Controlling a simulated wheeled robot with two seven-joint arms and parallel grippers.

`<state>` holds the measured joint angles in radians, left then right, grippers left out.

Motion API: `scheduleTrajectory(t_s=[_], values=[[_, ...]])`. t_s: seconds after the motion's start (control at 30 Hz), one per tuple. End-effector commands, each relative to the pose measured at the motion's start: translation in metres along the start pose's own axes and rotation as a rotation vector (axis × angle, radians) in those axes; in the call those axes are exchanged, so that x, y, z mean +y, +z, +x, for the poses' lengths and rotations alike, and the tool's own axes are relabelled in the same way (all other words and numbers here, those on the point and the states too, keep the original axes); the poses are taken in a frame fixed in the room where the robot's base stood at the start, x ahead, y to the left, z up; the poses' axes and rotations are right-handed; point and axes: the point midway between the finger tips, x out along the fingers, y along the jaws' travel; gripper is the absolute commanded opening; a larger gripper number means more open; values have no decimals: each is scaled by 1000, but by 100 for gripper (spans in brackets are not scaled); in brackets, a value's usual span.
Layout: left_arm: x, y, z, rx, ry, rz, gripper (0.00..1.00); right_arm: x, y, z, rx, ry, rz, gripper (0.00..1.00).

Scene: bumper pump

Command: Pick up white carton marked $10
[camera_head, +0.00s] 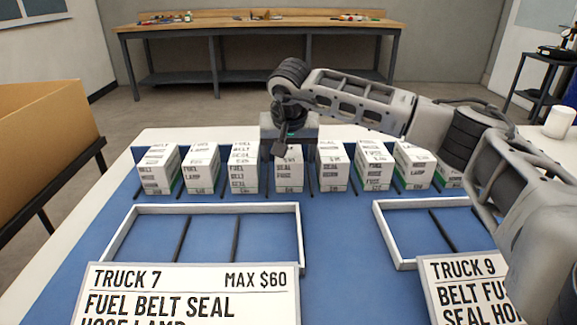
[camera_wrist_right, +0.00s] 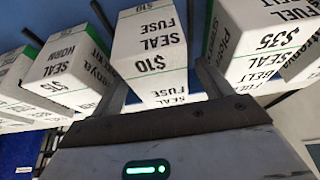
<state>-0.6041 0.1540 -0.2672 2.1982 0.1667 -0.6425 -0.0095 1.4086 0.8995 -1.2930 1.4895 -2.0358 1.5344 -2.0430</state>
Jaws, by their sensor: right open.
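The white carton marked $10 (camera_head: 289,174) stands in the middle of a row of cartons on the blue table mat. Its label reads SEAL FUSE. The carton also shows in the right wrist view (camera_wrist_right: 150,62), top centre, with $10 readable. My right gripper (camera_head: 289,153) is over this carton, its arm coming in from the right. Its jaws are open, with one finger toward each side of the carton. I cannot tell whether either finger touches it. My left gripper is not in view.
Neighbouring cartons stand close by, one to the left (camera_head: 244,168) and one to the right (camera_head: 332,168). In front lie white-framed trays, the TRUCK 7 tray (camera_head: 203,208) and the TRUCK 9 tray (camera_head: 387,235), both empty where visible. A cardboard box (camera_head: 45,130) is at left.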

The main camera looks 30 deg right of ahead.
Motion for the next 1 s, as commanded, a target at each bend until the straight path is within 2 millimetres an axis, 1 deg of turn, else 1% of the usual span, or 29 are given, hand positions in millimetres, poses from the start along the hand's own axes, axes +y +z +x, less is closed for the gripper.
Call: scheduleTrajectory(t_s=[0.63,0.83,0.87,1.0], values=[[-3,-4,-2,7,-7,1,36,0,2,4,0,1,0,78],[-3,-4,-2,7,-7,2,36,0,2,4,0,1,1,23],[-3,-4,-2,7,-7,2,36,0,2,4,0,1,1,21],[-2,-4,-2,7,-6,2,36,0,1,4,2,-1,1,21]])
